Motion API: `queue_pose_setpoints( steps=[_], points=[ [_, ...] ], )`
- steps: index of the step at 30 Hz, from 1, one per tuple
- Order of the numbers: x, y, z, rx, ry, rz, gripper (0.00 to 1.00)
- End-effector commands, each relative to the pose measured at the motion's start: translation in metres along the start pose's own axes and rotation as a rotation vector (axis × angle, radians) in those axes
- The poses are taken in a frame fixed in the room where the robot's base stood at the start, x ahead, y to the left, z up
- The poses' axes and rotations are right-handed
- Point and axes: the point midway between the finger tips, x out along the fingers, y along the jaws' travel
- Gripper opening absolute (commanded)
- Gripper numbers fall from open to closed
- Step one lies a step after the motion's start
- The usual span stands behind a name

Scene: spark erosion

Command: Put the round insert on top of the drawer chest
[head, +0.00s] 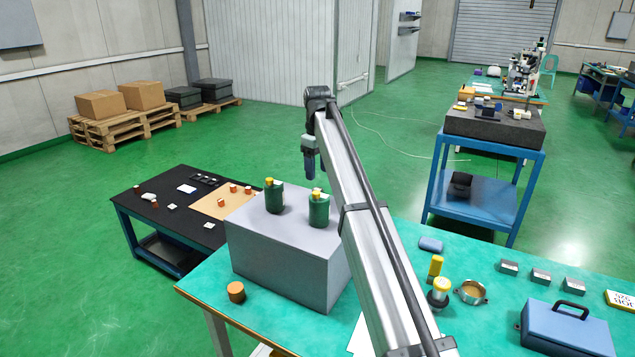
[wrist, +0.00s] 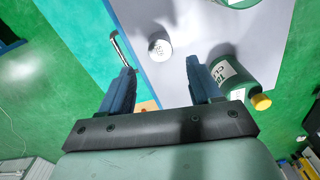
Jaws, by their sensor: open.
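The drawer chest (head: 283,262) is a grey box on the teal table, with a flat pale top. In the wrist view its top (wrist: 185,20) carries a small pale silver round piece, which looks like the round insert (wrist: 160,49), near the chest's edge. I cannot make it out in the head view, where my arm covers part of the chest top. My gripper (head: 310,172) is above the chest. In the wrist view its fingers (wrist: 160,67) are wide apart with nothing between them, and the round piece shows just beyond the fingertips, apart from them.
Two green bottles with yellow caps (head: 274,198) (head: 318,210) stand on the chest; one is close to my right finger in the wrist view (wrist: 232,77). A copper cylinder (head: 236,292) stands on the table. A blue toolbox (head: 565,328) sits to the right.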

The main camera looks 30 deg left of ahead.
Motion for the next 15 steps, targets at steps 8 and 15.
queue_pose_setpoints(
  steps=[8, 15],
  points=[
    [-0.034, 0.000, 0.000, 0.000, 0.000, 0.000, 0.63],
    [-0.040, 0.000, 0.000, 0.000, -0.001, -0.001, 0.63]
  ],
)
